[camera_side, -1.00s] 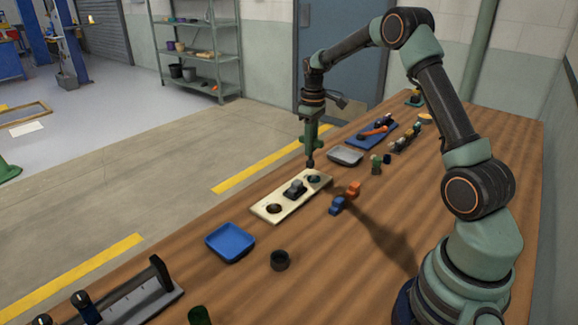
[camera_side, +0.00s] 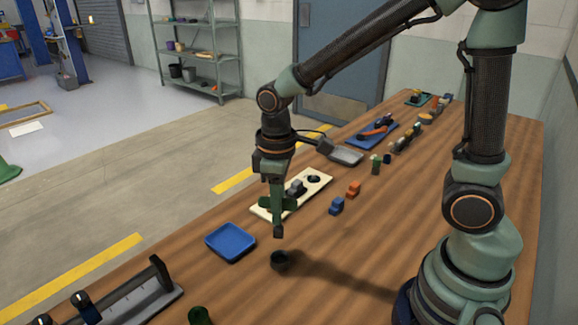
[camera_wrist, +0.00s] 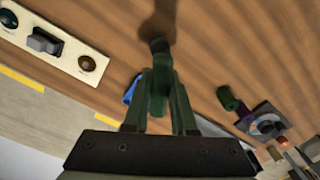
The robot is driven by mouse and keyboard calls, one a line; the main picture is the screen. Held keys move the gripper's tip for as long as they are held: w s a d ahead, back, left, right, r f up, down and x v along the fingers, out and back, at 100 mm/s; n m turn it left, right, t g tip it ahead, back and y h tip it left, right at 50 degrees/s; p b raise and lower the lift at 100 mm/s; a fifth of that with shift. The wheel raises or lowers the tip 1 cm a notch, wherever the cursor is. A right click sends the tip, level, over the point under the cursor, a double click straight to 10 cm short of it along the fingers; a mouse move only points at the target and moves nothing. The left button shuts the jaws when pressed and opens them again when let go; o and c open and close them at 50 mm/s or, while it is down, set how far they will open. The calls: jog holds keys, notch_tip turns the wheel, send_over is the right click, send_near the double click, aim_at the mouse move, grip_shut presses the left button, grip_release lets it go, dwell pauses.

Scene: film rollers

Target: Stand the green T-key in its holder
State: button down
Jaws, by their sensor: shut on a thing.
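My gripper (camera_side: 278,193) is shut on the green T-key (camera_side: 291,204), gripping it near its crossbar. The key hangs roughly upright, with its dark end (camera_side: 278,232) pointing down. In the wrist view my gripper (camera_wrist: 158,100) has a finger on each side of the green key (camera_wrist: 159,80). A dark round end shows beyond it; I cannot tell key end from holder there.
A blue tray (camera_side: 230,243) is left of the holder. Blue (camera_side: 337,206) and orange (camera_side: 353,190) blocks lie to the right. A dark rack (camera_side: 150,295) stands front left.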

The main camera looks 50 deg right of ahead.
aim_at(279, 228)
jog(key=shift+f, duration=4.2)
jog(key=shift+f, duration=0.2)
jog(key=shift+c, duration=1.3)
grip_release()
jog(key=shift+r, duration=0.15)
jog(key=shift+r, duration=3.4)
